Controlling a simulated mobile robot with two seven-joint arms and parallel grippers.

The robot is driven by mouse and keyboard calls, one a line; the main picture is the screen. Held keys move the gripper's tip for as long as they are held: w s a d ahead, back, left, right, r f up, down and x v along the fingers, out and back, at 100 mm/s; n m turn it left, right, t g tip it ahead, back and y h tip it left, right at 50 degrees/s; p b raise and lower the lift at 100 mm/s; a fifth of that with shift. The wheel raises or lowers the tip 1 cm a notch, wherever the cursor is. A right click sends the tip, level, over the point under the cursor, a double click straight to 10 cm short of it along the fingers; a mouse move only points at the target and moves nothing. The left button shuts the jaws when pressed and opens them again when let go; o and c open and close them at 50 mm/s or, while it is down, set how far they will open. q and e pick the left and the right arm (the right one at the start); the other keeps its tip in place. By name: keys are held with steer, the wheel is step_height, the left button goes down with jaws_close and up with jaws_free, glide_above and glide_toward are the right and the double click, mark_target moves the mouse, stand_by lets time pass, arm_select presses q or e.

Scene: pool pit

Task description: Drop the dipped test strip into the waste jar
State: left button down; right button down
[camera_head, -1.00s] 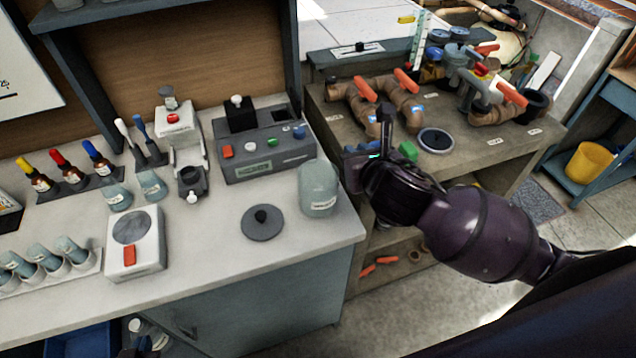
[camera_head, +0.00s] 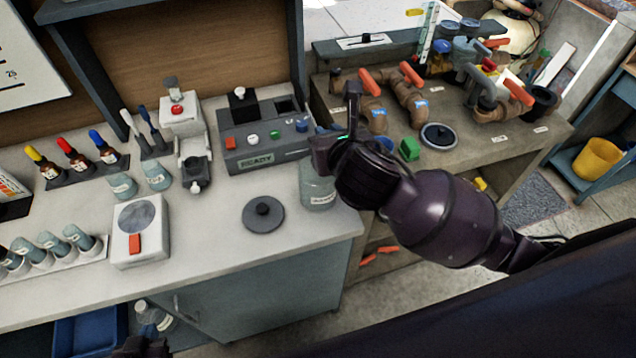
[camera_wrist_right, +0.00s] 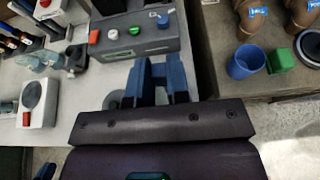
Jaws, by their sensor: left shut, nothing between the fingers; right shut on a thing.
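The waste jar (camera_head: 317,190) is a blue-grey, labelled jar standing near the right end of the white counter. A grey round lid with a knob (camera_head: 263,213) lies on the counter to its left. My right gripper (camera_head: 322,152) is over the jar's top and hides its mouth. In the right wrist view its blue fingers (camera_wrist_right: 159,82) point towards the counter. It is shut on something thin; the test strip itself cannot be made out. My left gripper (camera_head: 140,347) shows only partly at the bottom edge, low in front of the counter, shut and empty.
A grey tester box (camera_head: 265,140) stands behind the jar. A white device with a round plate (camera_head: 138,232), bottles and vials fill the counter's left. To the right, a bench holds pipes with orange handles, a blue cup and a green block (camera_head: 409,149).

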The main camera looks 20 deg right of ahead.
step_height(320, 180, down, 8)
steer(key=shift+r, duration=0.15)
stand_by(0.5)
steer(key=shift+s, duration=0.1)
steer(key=c, duration=1)
jaws_free()
steer(key=shift+s, duration=0.1)
steer(key=v, duration=1)
steer(key=shift+s+r, duration=0.15)
steer(key=shift+s, duration=0.15)
